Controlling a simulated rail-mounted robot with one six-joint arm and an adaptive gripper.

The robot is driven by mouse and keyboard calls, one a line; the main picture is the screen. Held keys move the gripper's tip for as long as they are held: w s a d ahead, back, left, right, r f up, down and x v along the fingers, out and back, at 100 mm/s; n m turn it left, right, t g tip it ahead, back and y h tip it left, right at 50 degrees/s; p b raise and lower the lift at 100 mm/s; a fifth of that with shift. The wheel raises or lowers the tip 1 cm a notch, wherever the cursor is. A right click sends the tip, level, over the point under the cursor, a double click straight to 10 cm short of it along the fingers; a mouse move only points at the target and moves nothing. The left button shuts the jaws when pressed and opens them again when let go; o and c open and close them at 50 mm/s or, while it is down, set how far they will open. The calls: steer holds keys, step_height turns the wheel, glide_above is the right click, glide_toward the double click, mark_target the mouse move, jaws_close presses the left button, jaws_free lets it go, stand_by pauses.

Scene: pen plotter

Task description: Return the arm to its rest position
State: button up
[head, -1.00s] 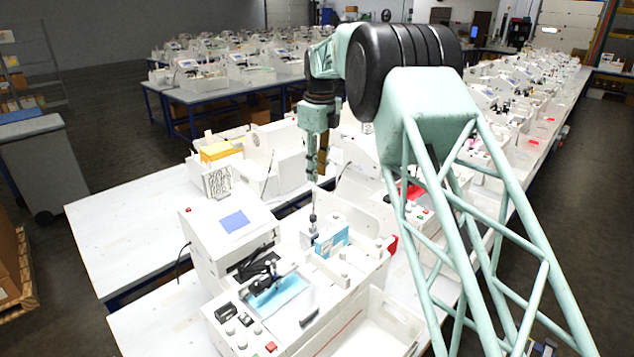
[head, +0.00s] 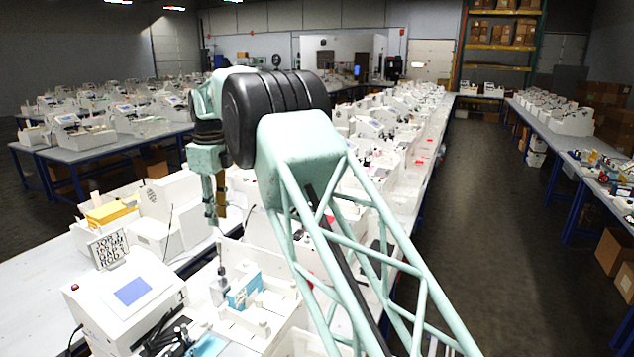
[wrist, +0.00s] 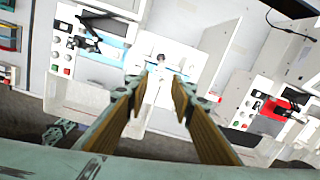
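My arm reaches forward from the right of the head view, with its pale green lattice link and black joint. In the head view, a thin upright rod stands below the gripper, close to a light blue box (head: 243,290).
A framed sign with black letters (head: 109,249) and a yellow box (head: 110,212) stand on the left. More white stations line the long bench behind the arm. A red item (wrist: 270,107) lies in a neighbouring station in the wrist view. The aisle floor (head: 485,230) on the right is clear.

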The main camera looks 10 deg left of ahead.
steer(key=s+d+r+n+b, duration=0.1)
steer(key=d+r+n+b, duration=0.15)
steer(key=d, duration=0.55)
steer(key=s+d+r+n+t+b, duration=0.1)
steer(key=d+r+b, duration=0.1)
steer(key=d+r, duration=0.35)
steer(key=s+d+r+n+b, duration=0.2)
steer(key=d, duration=0.7)
steer(key=s+d+r+n+b, duration=0.2)
steer(key=s+d, duration=0.4)
steer(key=d, duration=0.3)
steer(key=s+d+r+n+b, duration=0.1)
steer(key=s+d+n+b, duration=0.15)
steer(key=s+d, duration=0.55)
steer(key=s+d+f+n+t+b, duration=0.1)
steer(key=s+d+f+n+b, duration=0.15)
steer(key=s+d, duration=0.55)
steer(key=s+d+f+n+t+b, duration=0.1)
steer(key=s+d+f+n+b, duration=0.15)
steer(key=s+d, duration=0.6)
steer(key=s+d+f+n+b, duration=0.2)
steer(key=s+d+f+b, duration=0.1)
steer(key=s+f, duration=0.5)
steer(key=s+d+f+n+b, duration=0.2)
steer(key=s+d+f, duration=0.3)
steer(key=s, duration=0.8)
step_height(320, 180, down, 3)
steer(key=shift+s+d+r+t+h+b, duration=0.1)
steer(key=shift+s+d+t+h+b, duration=0.2)
steer(key=shift+b, duration=0.35)
